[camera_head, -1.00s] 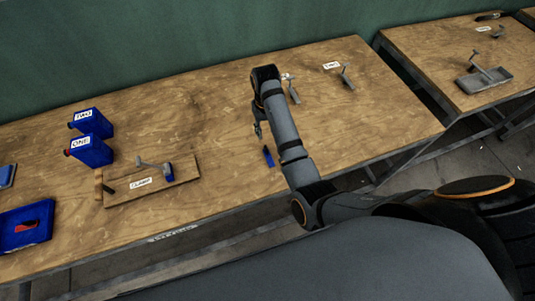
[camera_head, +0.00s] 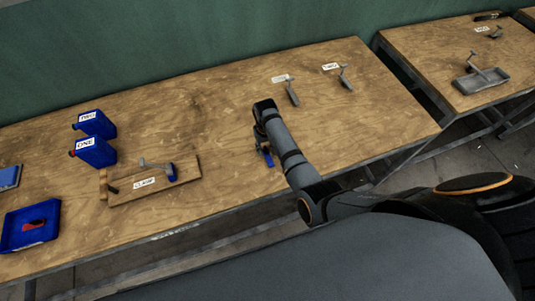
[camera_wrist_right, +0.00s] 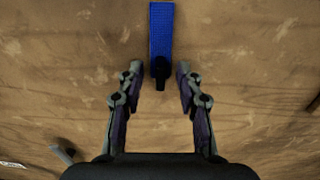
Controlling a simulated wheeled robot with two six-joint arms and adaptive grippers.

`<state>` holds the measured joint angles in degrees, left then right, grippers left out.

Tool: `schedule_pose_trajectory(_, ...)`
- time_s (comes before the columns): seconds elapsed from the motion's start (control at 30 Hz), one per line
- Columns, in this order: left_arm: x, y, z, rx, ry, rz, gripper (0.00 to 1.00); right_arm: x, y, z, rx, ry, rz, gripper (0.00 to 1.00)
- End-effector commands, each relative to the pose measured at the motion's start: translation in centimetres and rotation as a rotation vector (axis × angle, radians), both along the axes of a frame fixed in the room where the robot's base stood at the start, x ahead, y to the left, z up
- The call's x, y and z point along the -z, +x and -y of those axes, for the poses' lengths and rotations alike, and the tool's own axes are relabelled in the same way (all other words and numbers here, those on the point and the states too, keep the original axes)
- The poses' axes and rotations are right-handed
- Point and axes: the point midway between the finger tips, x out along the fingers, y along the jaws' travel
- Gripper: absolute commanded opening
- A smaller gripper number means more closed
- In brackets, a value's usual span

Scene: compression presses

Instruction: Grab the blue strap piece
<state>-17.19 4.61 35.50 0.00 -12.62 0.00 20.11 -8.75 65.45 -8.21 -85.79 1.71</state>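The blue strap piece (camera_wrist_right: 161,35) lies on the wooden table in the right wrist view, running from the top edge down to a dark end. It also shows as a small blue bit in the head view (camera_head: 268,158), partly hidden by my right gripper. My right gripper (camera_wrist_right: 159,74) is open, its two fingers apart on either side of the strap's dark end. In the head view my right gripper (camera_head: 262,146) is low over the table beside the strap. I cannot tell its exact height. My left gripper is not in view.
A wooden clamp board (camera_head: 190,183) with a lever lies left of my right arm. Two blue containers (camera_head: 93,152) stand behind it, and a blue tray (camera_head: 30,240) lies at far left. Two grey levers (camera_head: 292,92) stand at the back. A second table (camera_head: 440,45) is at right.

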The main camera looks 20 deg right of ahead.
Motion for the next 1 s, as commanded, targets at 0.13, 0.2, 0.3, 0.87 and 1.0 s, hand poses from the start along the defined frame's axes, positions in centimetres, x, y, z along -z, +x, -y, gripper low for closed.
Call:
schedule_pose_trajectory(0.13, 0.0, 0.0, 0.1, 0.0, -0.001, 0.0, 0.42, 0.0, 0.0, 0.0, 0.0, 0.0, 0.0, 0.33)
schedule_pose_trajectory(0.2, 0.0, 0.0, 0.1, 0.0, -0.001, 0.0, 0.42, 0.0, 0.0, 0.0, 0.0, 0.0, 0.0, 0.24)
schedule_pose_trajectory(0.3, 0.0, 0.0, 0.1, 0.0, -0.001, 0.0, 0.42, 0.0, 0.0, 0.0, 0.0, 0.0, 0.0, 0.1)
schedule_pose_trajectory(0.87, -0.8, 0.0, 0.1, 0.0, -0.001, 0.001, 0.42, -0.9, 0.1, 0.0, 0.0, 0.0, 0.0, 0.0)
schedule_pose_trajectory(1.0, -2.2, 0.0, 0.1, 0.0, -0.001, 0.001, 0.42, -2.3, 0.2, 0.2, 0.0, 0.0, 0.0, 0.0)
